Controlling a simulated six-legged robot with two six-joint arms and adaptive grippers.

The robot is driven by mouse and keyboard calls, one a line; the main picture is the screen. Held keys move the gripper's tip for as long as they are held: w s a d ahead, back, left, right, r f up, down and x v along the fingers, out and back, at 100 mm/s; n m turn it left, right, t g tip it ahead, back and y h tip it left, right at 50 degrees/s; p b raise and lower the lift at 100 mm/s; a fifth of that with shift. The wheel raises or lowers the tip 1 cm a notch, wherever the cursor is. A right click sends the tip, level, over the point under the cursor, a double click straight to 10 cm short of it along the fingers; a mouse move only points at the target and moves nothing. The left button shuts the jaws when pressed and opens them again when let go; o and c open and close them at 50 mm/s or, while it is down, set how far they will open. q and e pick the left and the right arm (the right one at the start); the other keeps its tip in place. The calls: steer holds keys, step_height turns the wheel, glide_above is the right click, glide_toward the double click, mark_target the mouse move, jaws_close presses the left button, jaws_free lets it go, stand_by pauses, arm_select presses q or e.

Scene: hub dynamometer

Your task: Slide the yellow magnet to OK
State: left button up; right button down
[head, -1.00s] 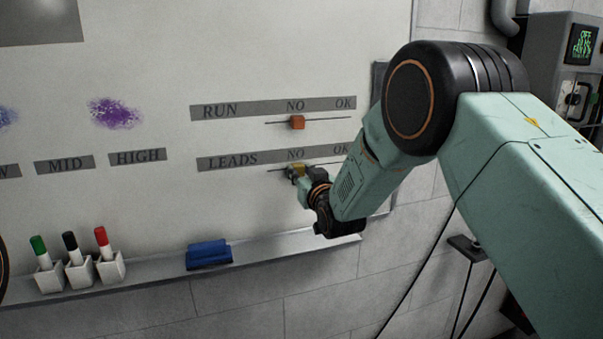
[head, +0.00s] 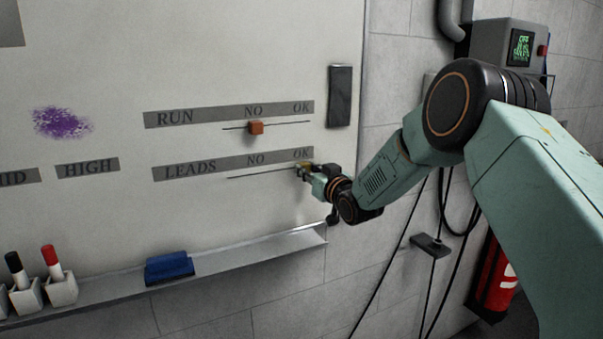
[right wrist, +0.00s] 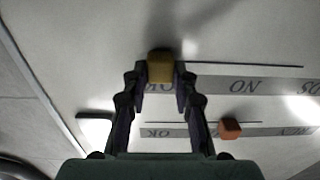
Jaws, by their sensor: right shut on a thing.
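The yellow magnet (right wrist: 160,67) sits between the fingers of my right gripper (right wrist: 160,78) in the right wrist view. In the head view the right gripper (head: 309,171) is at the right end of the LEADS slide line (head: 262,173), under the OK label (head: 301,154). The gripper is shut on the magnet, and only a bit of the magnet (head: 301,169) shows there. The orange magnet (head: 255,128) sits on the RUN slide line, under NO; it also shows in the right wrist view (right wrist: 229,128). My left gripper is not in view.
A ledge (head: 215,258) runs below the whiteboard (head: 200,50), holding a blue eraser (head: 169,268) and marker cups (head: 60,289). A dark bar (head: 340,96) is at the board's right edge. Cables hang on the wall near a red extinguisher (head: 494,282).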

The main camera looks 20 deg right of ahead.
steer(key=shift+d+r, duration=0.2)
steer(key=shift+r, duration=0.15)
steer(key=c, duration=1.4)
jaws_free()
steer(key=shift+w, duration=0.1)
steer(key=o, duration=0.4)
steer(key=shift+w+d+f, duration=0.1)
steer(key=shift+f, duration=0.2)
steer(key=shift+c, duration=0.2)
steer(key=shift+s, duration=0.2)
steer(key=s, duration=1.1)
steer(key=shift+s+d, duration=0.15)
steer(key=shift+s, duration=0.25)
